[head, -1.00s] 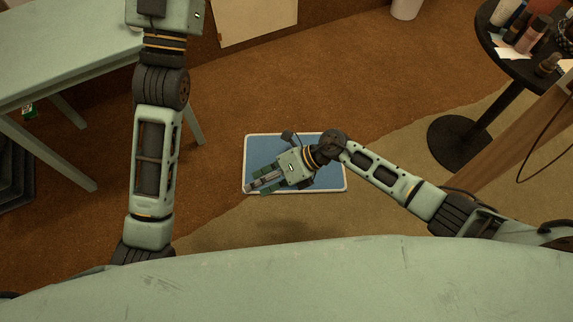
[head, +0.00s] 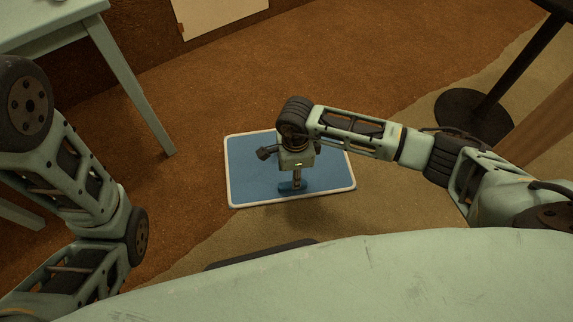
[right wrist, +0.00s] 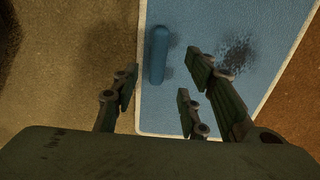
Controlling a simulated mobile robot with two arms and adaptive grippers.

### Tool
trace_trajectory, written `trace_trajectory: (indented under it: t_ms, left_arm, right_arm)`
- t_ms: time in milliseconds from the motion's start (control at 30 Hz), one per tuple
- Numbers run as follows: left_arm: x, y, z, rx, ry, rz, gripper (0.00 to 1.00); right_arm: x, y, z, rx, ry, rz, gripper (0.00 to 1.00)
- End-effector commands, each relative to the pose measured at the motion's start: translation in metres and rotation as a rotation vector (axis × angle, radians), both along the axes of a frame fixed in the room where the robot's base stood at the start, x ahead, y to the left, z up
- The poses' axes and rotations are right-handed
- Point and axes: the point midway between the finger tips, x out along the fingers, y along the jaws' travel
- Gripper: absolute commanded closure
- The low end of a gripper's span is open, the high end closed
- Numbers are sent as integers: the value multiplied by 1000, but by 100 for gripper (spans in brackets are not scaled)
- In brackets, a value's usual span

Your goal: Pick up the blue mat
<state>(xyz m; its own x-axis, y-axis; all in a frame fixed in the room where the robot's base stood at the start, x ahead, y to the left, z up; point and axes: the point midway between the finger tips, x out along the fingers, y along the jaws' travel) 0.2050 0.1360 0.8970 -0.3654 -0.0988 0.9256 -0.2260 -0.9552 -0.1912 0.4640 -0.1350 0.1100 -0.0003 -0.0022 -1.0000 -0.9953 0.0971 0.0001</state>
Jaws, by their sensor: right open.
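The blue mat (head: 247,172) with a pale border lies flat on the floor in the middle of the head view. It also fills much of the right wrist view (right wrist: 205,25). A raised blue bar (right wrist: 158,55) shows on the mat near its edge. My right gripper (head: 292,187) is over the mat, pointing down, and hides part of it. In the right wrist view its fingers (right wrist: 158,85) are open, apart on either side of the bar's near end, with nothing held. Whether they touch the mat is unclear. My left arm shows at the left; its gripper is out of view.
A pale green table (head: 130,85) stands at the upper left, its leg reaching the floor left of the mat. A dark round stand base (head: 472,117) is at the right, near a wooden post (head: 540,130). The carpet around the mat is clear.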

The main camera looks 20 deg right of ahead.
Motion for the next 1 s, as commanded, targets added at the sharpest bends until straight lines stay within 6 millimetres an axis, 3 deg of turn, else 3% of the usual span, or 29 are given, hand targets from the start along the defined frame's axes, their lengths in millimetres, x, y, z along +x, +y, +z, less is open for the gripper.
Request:
trace_trajectory:
  t_ms: [433,733,1000]
  left_arm:
    - [1,0,-47,0,2,0,60]
    - [1,0,-48,0,2,0,60]
    - [1,0,-48,0,2,0,60]
  right_arm:
    - [-3,3,-49,2,1,-3,59]
    - [-2,3,-51,3,0,-2,59]
    - [-2,3,-51,3,0,-2,82]
